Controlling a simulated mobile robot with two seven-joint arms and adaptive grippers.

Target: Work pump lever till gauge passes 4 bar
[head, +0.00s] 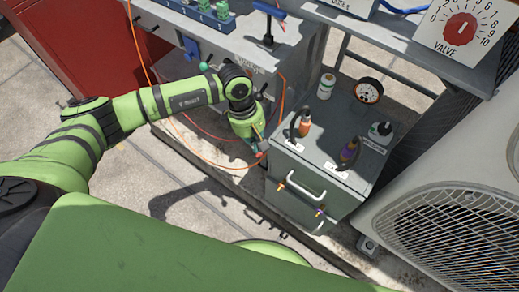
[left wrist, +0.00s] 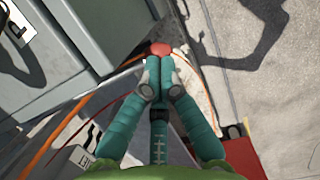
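My left gripper (head: 258,150) hangs beside the left side of a grey pump box. In the left wrist view its teal fingers (left wrist: 160,70) are closed together on a red rounded knob (left wrist: 160,48), which also shows at the fingertips in the head view (head: 260,155). The lever shaft behind the knob is hidden, so I cannot tell how it is angled. My right gripper is in neither view.
The grey pump box (head: 312,170) carries orange and purple fittings, a white bottle (head: 326,86) and a front handle. A loose orange cable (head: 150,65) loops near my left arm. A condenser (head: 440,235) stands right, a red cabinet (head: 95,45) left.

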